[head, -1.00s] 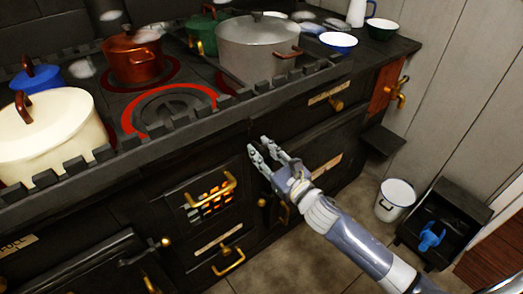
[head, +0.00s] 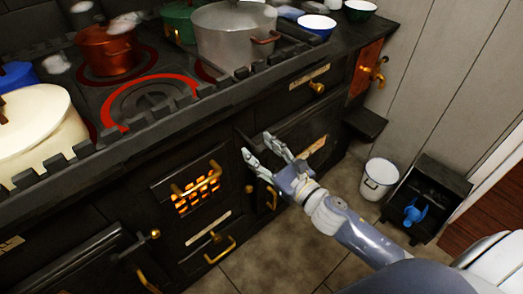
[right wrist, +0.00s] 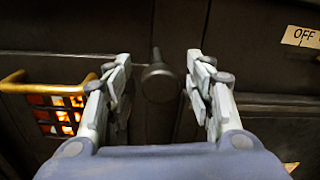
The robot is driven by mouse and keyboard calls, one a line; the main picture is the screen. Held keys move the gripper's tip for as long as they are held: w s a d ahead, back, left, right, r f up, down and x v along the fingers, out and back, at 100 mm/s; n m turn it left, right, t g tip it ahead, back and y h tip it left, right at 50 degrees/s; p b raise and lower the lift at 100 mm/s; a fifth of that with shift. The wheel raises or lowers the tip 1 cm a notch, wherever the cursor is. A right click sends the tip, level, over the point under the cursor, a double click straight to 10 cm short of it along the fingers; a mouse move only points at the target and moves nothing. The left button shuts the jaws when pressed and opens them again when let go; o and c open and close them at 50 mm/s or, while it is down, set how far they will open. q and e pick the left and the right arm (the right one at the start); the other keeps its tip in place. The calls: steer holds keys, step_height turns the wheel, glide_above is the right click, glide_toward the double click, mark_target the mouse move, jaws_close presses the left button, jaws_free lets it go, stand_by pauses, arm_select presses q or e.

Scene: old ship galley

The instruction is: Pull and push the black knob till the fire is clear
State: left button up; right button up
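The black knob (right wrist: 158,82) shows in the right wrist view as a dark round knob on the stove front. It lies in the gap between my right gripper's fingers, and neither finger visibly touches it. My right gripper (head: 261,149) is open and empty, in front of the stove in the head view; its two fingers also show in the right wrist view (right wrist: 160,70). The fire glows orange behind a barred grate (head: 197,191) left of the gripper, under a brass handle. The same grate shows at the left of the right wrist view (right wrist: 58,112). My left gripper is not in view.
The black stove carries a cream pot (head: 38,128), a copper pot (head: 106,50) and a large grey pot (head: 233,35). Brass handles stick out of its front. A white bucket (head: 379,179) and a black box (head: 430,200) stand on the floor at right.

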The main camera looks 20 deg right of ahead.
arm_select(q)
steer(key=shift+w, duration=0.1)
arm_select(e)
steer(key=shift+s, duration=0.1)
steer(key=v, duration=1.2)
steer(key=shift+f, duration=0.1)
steer(key=c, duration=0.8)
steer(key=s+b, duration=0.1)
steer(key=s+f+m+b, duration=0.1)
steer(key=s+b, duration=0.1)
steer(key=shift+b, duration=0.3)
jaws_close()
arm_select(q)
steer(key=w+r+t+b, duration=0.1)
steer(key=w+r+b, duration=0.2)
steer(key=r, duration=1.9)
arm_select(e)
steer(key=w+a+m, duration=0.1)
steer(key=w+a, duration=0.3)
steer(key=w, duration=0.6)
steer(key=shift+w+h, duration=0.25)
steer(key=shift+h, duration=0.15)
